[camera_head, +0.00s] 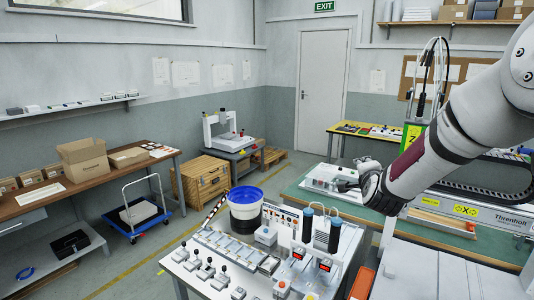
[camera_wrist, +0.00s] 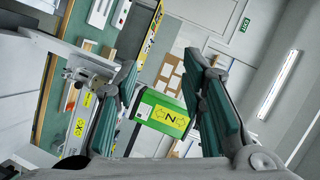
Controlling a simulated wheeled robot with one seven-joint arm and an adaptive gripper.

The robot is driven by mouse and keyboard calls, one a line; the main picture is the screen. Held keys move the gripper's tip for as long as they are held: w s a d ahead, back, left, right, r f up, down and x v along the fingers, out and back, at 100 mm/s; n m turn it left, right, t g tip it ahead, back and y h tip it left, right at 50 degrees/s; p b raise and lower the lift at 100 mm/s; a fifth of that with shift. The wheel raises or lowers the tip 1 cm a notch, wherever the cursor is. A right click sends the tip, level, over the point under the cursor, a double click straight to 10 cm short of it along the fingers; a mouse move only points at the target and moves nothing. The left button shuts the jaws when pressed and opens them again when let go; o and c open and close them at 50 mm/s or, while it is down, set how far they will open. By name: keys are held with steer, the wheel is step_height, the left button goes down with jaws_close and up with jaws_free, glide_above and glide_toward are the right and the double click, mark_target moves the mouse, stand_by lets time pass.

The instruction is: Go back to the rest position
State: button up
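My gripper (camera_wrist: 160,75) is open in the wrist view, its two teal-padded fingers spread wide with nothing held between them. Behind the fingers is the green gantry unit with a yellow Z label (camera_wrist: 165,115). In the head view my arm reaches in from the right, and my gripper (camera_head: 347,182) points left above the green-topped table (camera_head: 310,201). The green Z unit (camera_head: 411,136) stands behind my arm and is partly hidden. A white fixture (camera_head: 322,178) lies behind and below the gripper; I cannot tell the exact gap.
The gantry rail with a yellow X label (camera_head: 465,210) runs along the right. In front stands a workbench with small devices (camera_head: 215,252) and a blue-rimmed bin (camera_head: 245,208). A wooden table (camera_head: 100,185) with boxes is at left. Open floor (camera_head: 150,255) lies between.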

steer(key=s+a+r+n+g+y, duration=0.25)
steer(key=s+a+n, duration=0.25)
steer(key=s, duration=0.4)
steer(key=s+a+r+n+g+y, duration=0.1)
steer(key=s+a+r+n+g, duration=0.1)
steer(key=s+a+r+n, duration=0.45)
steer(key=s+d+f+n+g, duration=0.1)
steer(key=s+f+n+g, duration=0.1)
steer(key=s, duration=1.2)
steer(key=s+f+n+g, duration=0.2)
steer(key=s+n+g, duration=0.1)
steer(key=s, duration=1)
steer(key=shift+s+d+f, duration=0.35)
steer(key=shift+d, duration=0.05)
steer(key=shift+c, duration=0.4)
